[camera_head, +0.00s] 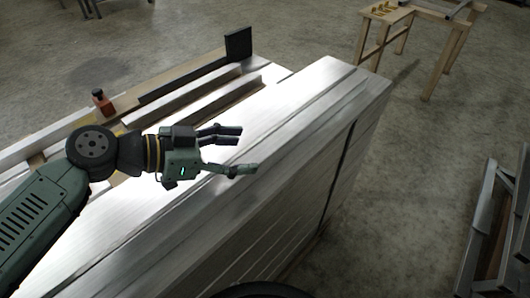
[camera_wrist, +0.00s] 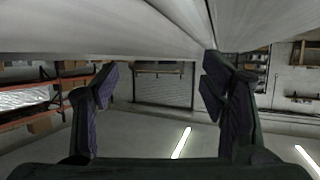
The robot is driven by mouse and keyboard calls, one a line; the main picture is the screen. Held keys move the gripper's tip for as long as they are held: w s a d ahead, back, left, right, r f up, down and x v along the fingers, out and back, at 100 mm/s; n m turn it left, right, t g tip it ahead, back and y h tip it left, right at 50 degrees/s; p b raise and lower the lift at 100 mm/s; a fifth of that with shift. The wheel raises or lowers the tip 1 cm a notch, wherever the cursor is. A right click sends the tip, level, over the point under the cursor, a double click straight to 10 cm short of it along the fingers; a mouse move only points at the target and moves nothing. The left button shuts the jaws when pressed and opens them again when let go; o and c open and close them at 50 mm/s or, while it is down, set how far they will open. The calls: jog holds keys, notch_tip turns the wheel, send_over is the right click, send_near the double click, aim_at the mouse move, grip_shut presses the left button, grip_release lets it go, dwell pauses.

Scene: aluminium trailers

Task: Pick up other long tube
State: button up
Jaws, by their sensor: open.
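In the head view, my gripper (camera_head: 238,150) is open and empty, its two fingers spread and pointing right above the bright top of an aluminium stack. Two long tubes or bars lie on the stack behind it, one farther back (camera_head: 196,86) and one nearer (camera_head: 213,101); I cannot tell which is the other long tube. A pale metal surface (camera_wrist: 110,30) fills the top of that view.
The aluminium stack (camera_head: 290,170) has a long right edge and a tall side. A dark upright plate (camera_head: 238,43) and an orange tool (camera_head: 102,101) are at its far side. A wooden stand (camera_head: 385,15) is at back right, a metal frame (camera_head: 490,225) at right. Open floor lies between.

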aim_at(260, 151)
jog(key=x, duration=0.5)
jog(key=shift+a+p, duration=0.1)
jog(key=shift+p, duration=0.25)
jog(key=shift+c, duration=0.6)
grip_shut()
